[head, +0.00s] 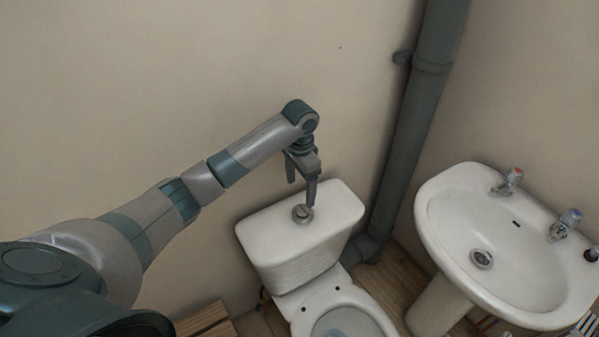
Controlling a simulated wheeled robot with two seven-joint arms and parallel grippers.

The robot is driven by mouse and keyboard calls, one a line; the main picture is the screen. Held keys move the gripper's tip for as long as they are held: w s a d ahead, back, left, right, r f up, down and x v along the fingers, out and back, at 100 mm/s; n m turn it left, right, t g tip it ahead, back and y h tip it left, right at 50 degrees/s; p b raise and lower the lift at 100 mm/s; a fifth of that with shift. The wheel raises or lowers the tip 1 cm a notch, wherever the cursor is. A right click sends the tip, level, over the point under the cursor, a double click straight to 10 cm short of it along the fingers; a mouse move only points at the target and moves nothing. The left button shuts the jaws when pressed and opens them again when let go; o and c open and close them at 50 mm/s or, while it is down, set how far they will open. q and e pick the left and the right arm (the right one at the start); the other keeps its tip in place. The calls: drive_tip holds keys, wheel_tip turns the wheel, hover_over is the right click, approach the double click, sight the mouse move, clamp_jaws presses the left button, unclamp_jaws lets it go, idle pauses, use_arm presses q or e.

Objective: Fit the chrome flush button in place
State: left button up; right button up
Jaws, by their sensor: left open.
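The chrome flush button (302,215) shows as a small round metal disc on top of the white toilet cistern (268,238). I cannot tell whether it sits flush in its hole or stands a little proud. My left gripper (301,196) points down just above the cistern lid. It is open, with one fingertip close to the button's upper right edge. I cannot tell whether that finger touches the button. My right gripper is not in view.
The toilet bowl (345,321) is in front of the cistern. A grey waste pipe (408,130) runs down the wall right of it. A white washbasin (456,225) with taps stands at the right. Wooden slats (205,322) lie at lower left. The wall is close behind the cistern.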

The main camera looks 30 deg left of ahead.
use_arm(q)
wheel_tip(320, 180, up, 7)
drive_tip(key=b, duration=0.1)
drive_tip(key=shift+a, duration=0.15)
drive_tip(key=shift+f, duration=0.1)
idle(0.9)
